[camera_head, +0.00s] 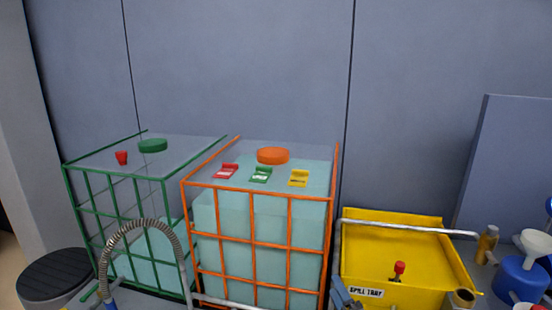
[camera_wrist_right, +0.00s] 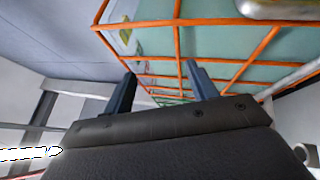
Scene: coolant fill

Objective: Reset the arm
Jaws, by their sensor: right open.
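My right gripper (camera_head: 343,295) shows only as a small blue-grey piece at the bottom edge of the head view, in front of the yellow spill tray's left side. In the right wrist view its two fingers (camera_wrist_right: 162,85) stand apart with nothing between them. The orange cage (camera_wrist_right: 180,45) lies beyond the fingers there. In the head view the orange-framed tank (camera_head: 258,245) stands left of my gripper. My left gripper is not in view.
A green-framed tank (camera_head: 120,220) stands at left, with a ribbed grey hose (camera_head: 140,226) before it. The orange tank has an orange cap (camera_head: 273,156) and red, green and yellow tags on top. The yellow spill tray (camera_head: 395,245) holds a red-topped item (camera_head: 399,268). Blue containers (camera_head: 520,278) stand far right.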

